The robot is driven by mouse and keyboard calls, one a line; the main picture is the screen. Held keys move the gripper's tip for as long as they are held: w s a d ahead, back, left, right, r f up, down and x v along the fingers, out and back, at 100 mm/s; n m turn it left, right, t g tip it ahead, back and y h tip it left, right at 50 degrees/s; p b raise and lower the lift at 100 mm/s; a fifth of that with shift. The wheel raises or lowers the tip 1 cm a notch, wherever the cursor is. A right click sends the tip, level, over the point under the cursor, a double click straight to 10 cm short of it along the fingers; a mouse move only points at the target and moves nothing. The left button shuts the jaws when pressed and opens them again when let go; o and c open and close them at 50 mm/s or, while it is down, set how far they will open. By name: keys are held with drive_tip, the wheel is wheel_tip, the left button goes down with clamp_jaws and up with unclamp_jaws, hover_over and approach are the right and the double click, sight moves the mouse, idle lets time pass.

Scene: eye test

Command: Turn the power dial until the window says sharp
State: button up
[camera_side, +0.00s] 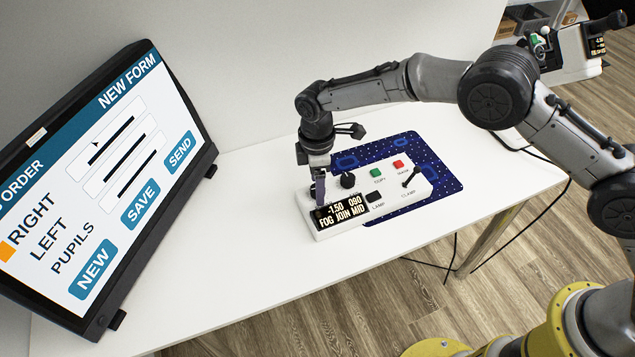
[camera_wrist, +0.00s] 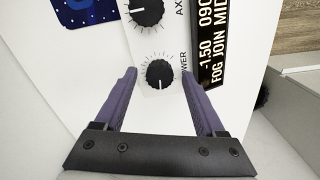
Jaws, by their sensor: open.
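The control box (camera_side: 383,205) stands on the table. Its dark window (camera_side: 342,212) reads "-1.50 090 FOG JOIN MID"; the window (camera_wrist: 212,45) also shows at the right in the wrist view. The power dial (camera_wrist: 160,74) is a black knob with tick marks around it, labelled "POWER". My gripper (camera_wrist: 159,76) is open, with one purple finger on each side of this dial; I cannot tell whether they touch it. In the side view my gripper (camera_side: 319,190) is over the box's left end and hides the power dial.
A second black knob, the axis dial (camera_side: 347,180), is close beside my gripper. The box also has a green button (camera_side: 375,173), a red button (camera_side: 398,163), a lamp switch (camera_side: 374,197) and a clamp lever (camera_side: 411,177). A blue mat (camera_side: 440,181) lies beneath. A large screen (camera_side: 105,170) stands left.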

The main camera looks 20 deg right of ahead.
wheel_tip(320, 180, up, 14)
drive_tip(key=shift+f, duration=0.15)
idle(0.6)
drive_tip(key=d+r+m+t, duration=0.2)
drive_tip(key=d+r, duration=0.6)
drive_tip(key=r, duration=0.5)
drive_tip(key=s+d+r+m+t+y, duration=0.1)
drive_tip(key=s+d+r+m+t, duration=0.15)
drive_tip(key=s+d+r, duration=0.95)
drive_tip(key=s+d+f+m+t, duration=0.1)
drive_tip(key=s+d+m, duration=0.25)
drive_tip(key=s, duration=0.25)
drive_tip(key=s+d+f+m, duration=0.1)
drive_tip(key=s+d+m, duration=0.1)
drive_tip(key=s+d, duration=0.3)
drive_tip(key=s+f+m, duration=0.5)
drive_tip(key=s+f, duration=0.5)
drive_tip(key=shift+s+d+f+h, duration=0.15)
drive_tip(key=shift+d+f+h, duration=0.15)
drive_tip(key=shift+h, duration=0.1)
